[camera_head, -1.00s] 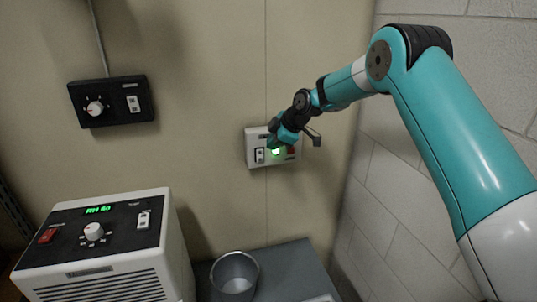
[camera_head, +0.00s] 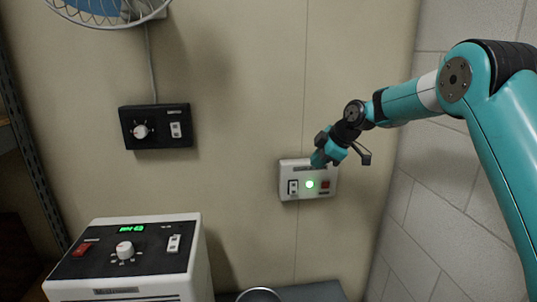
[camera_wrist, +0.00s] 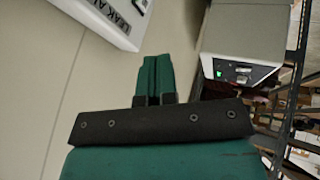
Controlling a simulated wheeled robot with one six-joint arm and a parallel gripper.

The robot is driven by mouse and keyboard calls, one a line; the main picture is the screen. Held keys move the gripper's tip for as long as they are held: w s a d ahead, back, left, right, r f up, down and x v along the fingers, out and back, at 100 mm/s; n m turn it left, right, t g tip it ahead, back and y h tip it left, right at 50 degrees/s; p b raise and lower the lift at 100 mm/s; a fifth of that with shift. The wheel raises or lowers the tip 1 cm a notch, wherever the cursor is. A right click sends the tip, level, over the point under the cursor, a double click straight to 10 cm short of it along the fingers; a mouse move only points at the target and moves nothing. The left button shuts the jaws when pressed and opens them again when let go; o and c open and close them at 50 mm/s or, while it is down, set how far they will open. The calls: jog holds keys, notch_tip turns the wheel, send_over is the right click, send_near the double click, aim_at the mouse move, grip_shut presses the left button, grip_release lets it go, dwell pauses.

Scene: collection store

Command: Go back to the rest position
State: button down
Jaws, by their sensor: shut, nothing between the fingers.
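My gripper (camera_head: 318,161) is at the upper edge of a white wall panel in the head view, and appears in front of it. I cannot tell the exact gap to the panel. In the wrist view my gripper's two teal fingers (camera_wrist: 153,78) are pressed together with nothing between them. The white wall panel (camera_head: 287,169) carries a rocker switch (camera_head: 293,187), a lit green lamp (camera_head: 310,184) and a red button (camera_head: 325,185). Part of this panel (camera_wrist: 122,38), with the lettering "LEAK AL", shows at the top of the wrist view.
A black control box (camera_head: 155,141) with a knob and switch hangs left on the wall, below a fan (camera_head: 105,10). A white machine (camera_head: 205,255) with a green display stands lower left. A bin (camera_head: 259,295) is at the bottom. A block wall (camera_head: 420,220) bounds the right.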

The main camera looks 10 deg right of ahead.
jog(key=s+a+r+m+g, duration=0.25)
jog(key=s+a, duration=0.25)
jog(key=s, duration=0.6)
jog(key=s+a+r+m+g, duration=0.1)
jog(key=s+a+r+m, duration=0.15)
jog(key=s+a, duration=0.65)
jog(key=s+d+f+m+g, duration=0.1)
jog(key=s+m, duration=0.1)
jog(key=s, duration=1)
jog(key=s+d+f+m+g, duration=0.1)
jog(key=s+m, duration=0.1)
jog(key=s, duration=1)
jog(key=shift+s+d+h, duration=0.3)
jog(key=shift+s, duration=0.05)
